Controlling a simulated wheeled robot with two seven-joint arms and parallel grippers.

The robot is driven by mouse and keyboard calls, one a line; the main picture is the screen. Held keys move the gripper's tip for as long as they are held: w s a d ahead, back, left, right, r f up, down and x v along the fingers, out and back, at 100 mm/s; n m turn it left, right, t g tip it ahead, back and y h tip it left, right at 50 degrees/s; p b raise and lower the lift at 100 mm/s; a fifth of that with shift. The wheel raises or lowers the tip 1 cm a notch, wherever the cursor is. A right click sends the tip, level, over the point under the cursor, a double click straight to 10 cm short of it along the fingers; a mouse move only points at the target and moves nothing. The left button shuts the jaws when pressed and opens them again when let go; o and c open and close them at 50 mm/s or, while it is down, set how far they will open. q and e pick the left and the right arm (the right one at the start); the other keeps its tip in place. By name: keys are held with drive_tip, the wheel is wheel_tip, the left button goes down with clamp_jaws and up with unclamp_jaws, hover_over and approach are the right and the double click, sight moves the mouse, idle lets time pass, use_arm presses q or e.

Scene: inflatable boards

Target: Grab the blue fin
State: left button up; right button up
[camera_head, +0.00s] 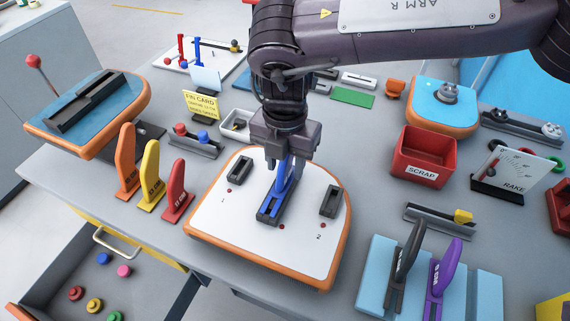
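The blue fin (284,178) stands upright with its base in the dark middle box (266,215) of the white board with an orange rim (212,226). My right gripper (287,158) points down over the board, with its fingers around the upper part of the blue fin. It looks shut on the fin, which fills the gap between the fingers. The fin's top is hidden by the gripper. My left gripper is not in view.
Orange (127,165), yellow (151,178) and red (177,193) fins stand left of the board. Black (404,265) and purple (441,280) fins stand in a light blue holder at right. A red scrap bin (424,157) stands behind. An open drawer (60,275) holds coloured knobs.

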drive_tip(key=shift+f, duration=0.1)
clamp_jaws()
idle(0.4)
